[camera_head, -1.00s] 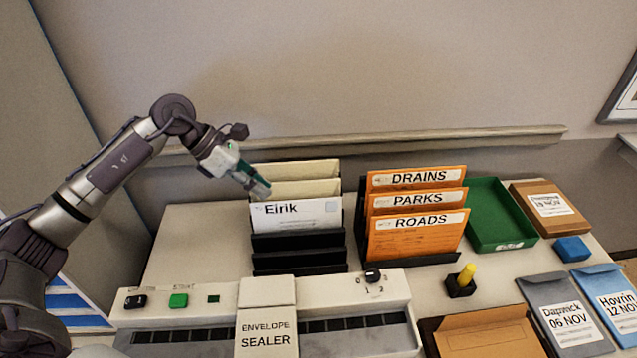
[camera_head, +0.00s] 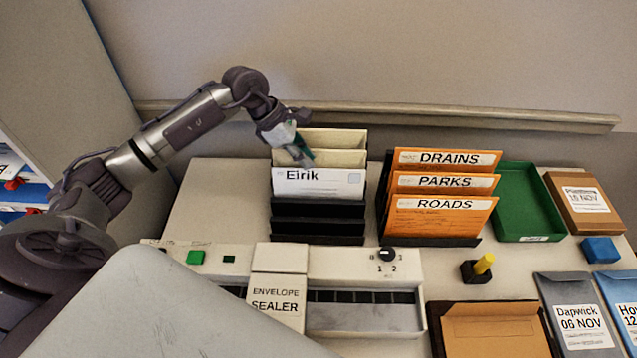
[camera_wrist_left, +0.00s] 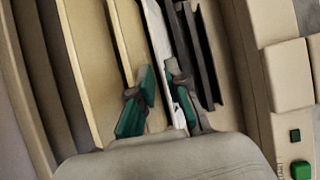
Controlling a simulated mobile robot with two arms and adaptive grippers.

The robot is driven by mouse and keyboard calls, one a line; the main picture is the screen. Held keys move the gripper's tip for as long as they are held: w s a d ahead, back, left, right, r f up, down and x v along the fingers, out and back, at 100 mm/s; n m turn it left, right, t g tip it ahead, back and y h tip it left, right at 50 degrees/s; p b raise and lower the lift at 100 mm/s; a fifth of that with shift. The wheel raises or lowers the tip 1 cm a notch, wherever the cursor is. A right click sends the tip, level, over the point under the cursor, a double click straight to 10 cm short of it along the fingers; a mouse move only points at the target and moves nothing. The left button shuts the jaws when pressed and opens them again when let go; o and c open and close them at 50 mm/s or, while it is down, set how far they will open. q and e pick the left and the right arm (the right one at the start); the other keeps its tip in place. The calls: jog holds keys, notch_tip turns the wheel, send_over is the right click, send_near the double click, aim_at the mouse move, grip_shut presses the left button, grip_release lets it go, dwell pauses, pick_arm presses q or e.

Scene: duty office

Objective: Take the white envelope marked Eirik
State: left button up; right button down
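The white envelope marked Eirik (camera_head: 318,184) stands upright in the front filled slot of a black rack (camera_head: 318,222), with two cream envelopes (camera_head: 335,138) behind it. My left gripper (camera_head: 304,158) is at its top edge, left of the middle. In the left wrist view the gripper (camera_wrist_left: 160,98) is open, with green-padded fingers apart. The white envelope's edge (camera_wrist_left: 156,35) runs between them, with a cream envelope (camera_wrist_left: 133,40) beside it on the left. Whether the pads touch the paper I cannot tell. My right gripper is not in view.
Orange folders (camera_head: 440,215) marked Drains, Parks and Roads stand to the right. The envelope sealer (camera_head: 278,290) is in front of the rack. A green tray (camera_head: 525,205) and a yellow-handled stamp (camera_head: 483,265) are further right. The table left of the rack is clear.

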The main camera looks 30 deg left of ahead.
aim_at(317, 170)
pick_arm(q)
jog(key=p+x, duration=0.1)
jog(key=x, duration=0.2)
jog(key=shift+d+f, duration=0.15)
jog(key=shift+d, duration=0.15)
jog(key=shift+w+d+f, duration=0.1)
jog(key=shift+w+f, duration=0.05)
jog(key=shift+f, duration=0.25)
jog(key=shift+c, duration=0.2)
grip_shut()
jog(key=shift+r, duration=0.1)
jog(key=shift+r, duration=0.1)
